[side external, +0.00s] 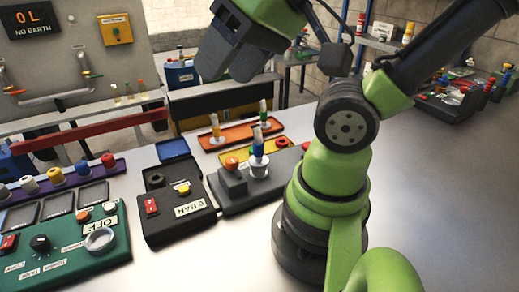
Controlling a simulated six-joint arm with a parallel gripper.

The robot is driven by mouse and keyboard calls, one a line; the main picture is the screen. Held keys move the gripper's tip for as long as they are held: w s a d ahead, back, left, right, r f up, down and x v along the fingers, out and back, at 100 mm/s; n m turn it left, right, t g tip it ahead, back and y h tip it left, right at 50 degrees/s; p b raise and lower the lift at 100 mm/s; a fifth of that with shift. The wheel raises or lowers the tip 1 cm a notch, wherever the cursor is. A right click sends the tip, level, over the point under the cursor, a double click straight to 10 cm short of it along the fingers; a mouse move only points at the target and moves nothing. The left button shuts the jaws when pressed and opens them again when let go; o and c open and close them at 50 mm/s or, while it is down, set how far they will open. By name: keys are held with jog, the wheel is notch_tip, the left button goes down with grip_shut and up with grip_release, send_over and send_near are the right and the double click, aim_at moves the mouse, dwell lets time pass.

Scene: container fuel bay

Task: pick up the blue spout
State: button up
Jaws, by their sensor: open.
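The blue spout (258,147) has a pale tip and a blue body. It stands upright in a white cup-like holder (259,167) on a dark grey block unit (232,183), left of my arm's base. My gripper (228,74) is high above the table at the top of the view, with its dark jaws pointing down. It is open, with nothing seen between the jaws. It is well apart from the spout, above and to the left of it in the picture.
A yellow tray (232,156) lies close by. A black box (176,212) and a green control panel (75,250) stand left.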

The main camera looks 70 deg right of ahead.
jog(key=n+g+h, duration=0.2)
jog(key=n+g, duration=0.2)
jog(key=g, duration=0.3)
send_over(259, 130)
notch_tip(259, 130, down, 11)
jog(key=shift+w+a+r, duration=0.1)
jog(key=shift+w+r, duration=0.05)
jog(key=shift+r, duration=0.05)
jog(key=shift+d+f, duration=0.2)
jog(key=shift+f, duration=0.1)
jog(key=shift+a+f, duration=0.2)
jog(key=shift+f, duration=4.7)
grip_shut()
